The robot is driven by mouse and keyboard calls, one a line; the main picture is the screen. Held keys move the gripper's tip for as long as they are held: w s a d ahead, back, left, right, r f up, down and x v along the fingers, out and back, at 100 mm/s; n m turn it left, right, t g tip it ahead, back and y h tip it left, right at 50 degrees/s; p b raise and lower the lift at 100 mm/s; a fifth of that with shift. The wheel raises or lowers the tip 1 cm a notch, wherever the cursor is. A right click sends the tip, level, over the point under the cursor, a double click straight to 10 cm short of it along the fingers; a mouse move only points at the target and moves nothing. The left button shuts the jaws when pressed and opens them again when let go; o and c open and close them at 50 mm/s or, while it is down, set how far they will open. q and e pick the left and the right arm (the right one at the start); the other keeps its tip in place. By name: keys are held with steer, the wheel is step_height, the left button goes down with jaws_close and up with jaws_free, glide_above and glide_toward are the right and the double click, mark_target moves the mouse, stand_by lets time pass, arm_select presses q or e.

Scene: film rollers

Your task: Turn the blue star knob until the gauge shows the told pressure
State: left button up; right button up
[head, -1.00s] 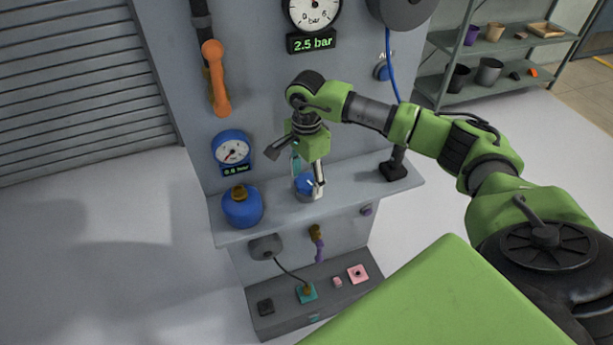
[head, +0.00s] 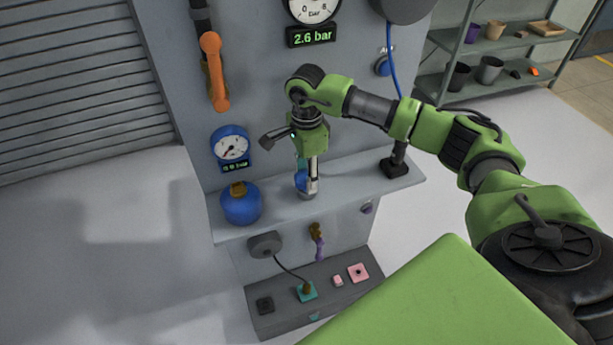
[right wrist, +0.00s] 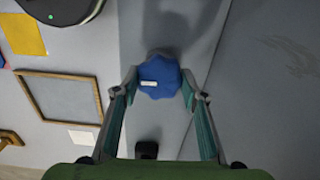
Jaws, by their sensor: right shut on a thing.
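The blue star knob (right wrist: 158,76) shows in the right wrist view between the two fingers of my right gripper (right wrist: 160,90), with a small white mark on its face. In the head view the knob (head: 301,182) is partly hidden behind the gripper (head: 307,178), which points down at it above the grey ledge. My right gripper is shut on the knob. The large round gauge (head: 314,10) is cut off by the top edge. Its green display (head: 313,37) reads 2.6 bar. My left gripper is not in view.
A small blue gauge (head: 231,147) hangs above a blue canister (head: 240,204) on the ledge (head: 350,188). An orange handle (head: 214,72) sits on the panel's left. A blue hose (head: 391,60) hangs at right. A grey box (head: 283,321) with buttons stands below.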

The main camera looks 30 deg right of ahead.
mark_target(306, 176)
steer(key=m+b, duration=0.1)
steer(key=m, duration=0.2)
steer(key=shift+m+b, duration=0.5)
steer(key=shift+m, duration=1.2)
steer(key=o, duration=1.1)
step_height(306, 176, up, 12)
